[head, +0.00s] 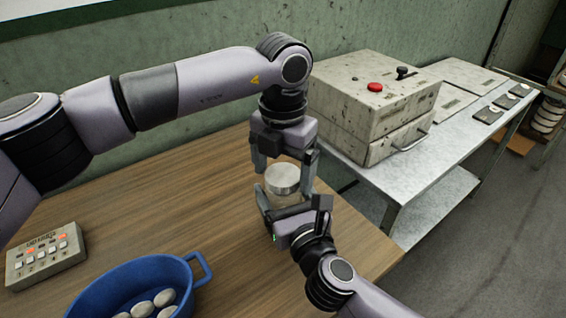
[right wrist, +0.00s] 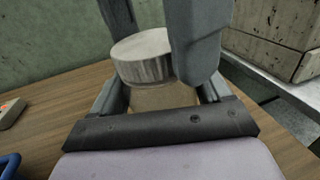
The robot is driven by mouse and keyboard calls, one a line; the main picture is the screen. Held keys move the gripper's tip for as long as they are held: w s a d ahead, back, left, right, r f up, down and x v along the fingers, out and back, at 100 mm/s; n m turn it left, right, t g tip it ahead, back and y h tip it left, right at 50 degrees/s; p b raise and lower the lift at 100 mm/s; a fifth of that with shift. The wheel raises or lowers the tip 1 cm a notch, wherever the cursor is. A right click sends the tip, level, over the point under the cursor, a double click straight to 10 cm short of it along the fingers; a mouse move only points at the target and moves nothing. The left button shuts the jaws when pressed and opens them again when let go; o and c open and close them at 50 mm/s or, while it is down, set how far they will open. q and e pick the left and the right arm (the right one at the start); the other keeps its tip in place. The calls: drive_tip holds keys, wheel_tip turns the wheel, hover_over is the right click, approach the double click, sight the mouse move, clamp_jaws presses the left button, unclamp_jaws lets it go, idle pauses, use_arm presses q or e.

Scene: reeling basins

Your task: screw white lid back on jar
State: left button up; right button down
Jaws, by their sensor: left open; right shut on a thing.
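The jar (head: 281,198) stands at the right end of the wooden table, its clear body mostly hidden by my right gripper. My right gripper (head: 291,204) is shut on the jar's body. The pale, ridged lid (head: 284,179) sits at the jar's mouth; it also shows in the right wrist view (right wrist: 143,58). I cannot tell how tightly it is seated. My left gripper (head: 284,164) points down from above, open, with one finger on each side of the lid. In the right wrist view its near finger partly covers the lid's right side.
A blue basin (head: 190,286) with several pale cocoons stands at the front left, beside a button box (head: 46,254). A metal side table (head: 425,190) holds a grey machine (head: 372,105) with a red button. The table's middle is clear.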

use_arm(q)
drive_tip(key=c, duration=1.1)
drive_tip(key=o, duration=1.2)
drive_tip(key=shift+o, duration=0.2)
wheel_tip(320, 180, up, 12)
use_arm(e)
unclamp_jaws()
drive_tip(key=shift+s, duration=0.1)
